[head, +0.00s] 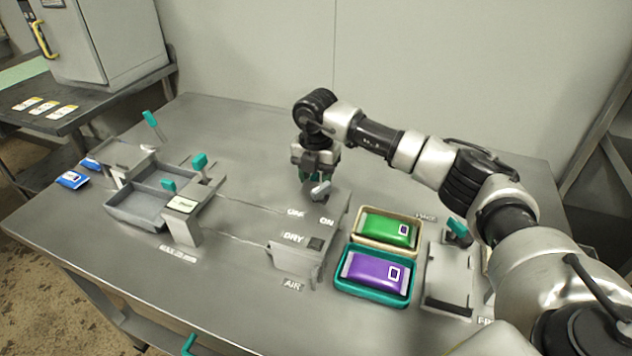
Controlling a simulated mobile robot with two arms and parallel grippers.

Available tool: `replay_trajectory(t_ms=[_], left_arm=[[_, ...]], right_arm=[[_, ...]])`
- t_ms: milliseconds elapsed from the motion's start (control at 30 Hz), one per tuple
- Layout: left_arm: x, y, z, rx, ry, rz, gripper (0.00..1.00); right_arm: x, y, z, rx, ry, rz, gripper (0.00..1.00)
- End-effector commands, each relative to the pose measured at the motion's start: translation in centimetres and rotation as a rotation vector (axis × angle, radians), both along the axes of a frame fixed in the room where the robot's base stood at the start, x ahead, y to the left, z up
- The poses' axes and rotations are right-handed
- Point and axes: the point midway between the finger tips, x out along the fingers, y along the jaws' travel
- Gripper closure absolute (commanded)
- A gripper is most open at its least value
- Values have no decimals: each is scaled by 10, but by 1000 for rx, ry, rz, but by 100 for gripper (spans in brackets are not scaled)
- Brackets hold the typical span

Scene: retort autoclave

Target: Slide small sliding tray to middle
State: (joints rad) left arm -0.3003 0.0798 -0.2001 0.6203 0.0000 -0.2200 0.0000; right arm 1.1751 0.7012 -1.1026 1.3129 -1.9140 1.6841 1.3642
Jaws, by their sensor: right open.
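A grey open tray (128,219) with two compartments sits at the left of the steel table; it looks like the small sliding tray. A teal knob (168,185) shows at its middle and another teal knob (200,161) at its back right. Grey blocks stand at its ends. My right gripper (318,178) is open, pointing down, well to the right of the tray. It is above or beside a small grey lever (320,190) near the ON label; whether it touches the lever I cannot tell. My left gripper is not in view.
Two thin slots run right from the tray to a grey DRY/AIR box (297,260). A green pack (388,229) and a purple pack (375,271) lie in bins at the right. A grey fixture (449,278) stands beside them. Blue packs (73,180) lie at the left edge.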

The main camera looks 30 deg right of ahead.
Motion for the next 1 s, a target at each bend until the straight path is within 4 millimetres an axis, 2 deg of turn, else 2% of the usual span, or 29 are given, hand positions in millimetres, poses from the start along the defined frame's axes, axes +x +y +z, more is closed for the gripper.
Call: replay_trajectory(t_ms=[200, 467, 767, 1000], left_arm=[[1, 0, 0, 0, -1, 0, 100], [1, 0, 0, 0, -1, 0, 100], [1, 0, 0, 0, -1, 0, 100], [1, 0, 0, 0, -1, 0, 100]], right_arm=[[0, 0, -17, 0, 1, 0, 57], [0, 0, -18, 0, 0, 0, 57], [0, 0, -18, 0, 0, 0, 100], [0, 0, -18, 0, 0, 1, 100]])
